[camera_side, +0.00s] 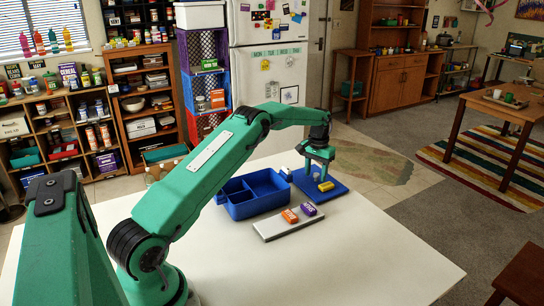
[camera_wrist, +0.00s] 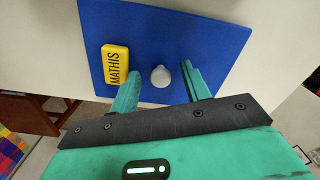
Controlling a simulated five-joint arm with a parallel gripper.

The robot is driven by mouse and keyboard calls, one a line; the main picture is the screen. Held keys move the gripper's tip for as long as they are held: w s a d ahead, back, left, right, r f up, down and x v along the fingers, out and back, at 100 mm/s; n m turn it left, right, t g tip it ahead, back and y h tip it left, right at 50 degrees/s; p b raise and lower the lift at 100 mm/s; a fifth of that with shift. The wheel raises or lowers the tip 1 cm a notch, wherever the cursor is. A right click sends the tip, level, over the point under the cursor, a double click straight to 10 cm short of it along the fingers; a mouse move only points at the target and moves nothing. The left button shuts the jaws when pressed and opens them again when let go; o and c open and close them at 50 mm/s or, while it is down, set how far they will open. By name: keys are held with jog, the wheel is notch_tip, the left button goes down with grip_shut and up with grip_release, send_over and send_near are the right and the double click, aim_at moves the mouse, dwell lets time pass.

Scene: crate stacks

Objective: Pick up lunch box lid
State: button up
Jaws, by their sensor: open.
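The lunch box lid (camera_side: 307,183) is a flat blue panel lying on the white table, right of the blue lunch box (camera_side: 240,211). In the wrist view the lid (camera_wrist: 215,32) fills the upper middle and has a round grey knob (camera_wrist: 160,76). A yellow block (camera_wrist: 115,65) marked MATHIS lies on the lid, left of the knob; it also shows in the side view (camera_side: 326,186). My gripper (camera_side: 318,163) is over the lid. In the wrist view its open fingers (camera_wrist: 160,80) stand on either side of the knob, apart from it.
The lunch box is open, with several compartments. A pale board (camera_side: 275,229) in front of it carries an orange block (camera_side: 290,216) and a purple block (camera_side: 309,209). The table's right and front parts (camera_side: 370,250) are clear.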

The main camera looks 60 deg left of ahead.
aim_at(316, 175)
grip_shut()
jog(key=shift+r, duration=0.15)
jog(key=shift+r, duration=1.2)
jog(key=shift+d+r, duration=0.15)
jog(key=shift+r, duration=0.7)
jog(key=s+d+r, duration=0.1)
jog(key=d+r, duration=0.5)
jog(key=d, duration=0.5)
jog(key=shift+s+d+r, duration=0.15)
jog(key=shift+s+r, duration=0.15)
jog(key=shift+r, duration=0.05)
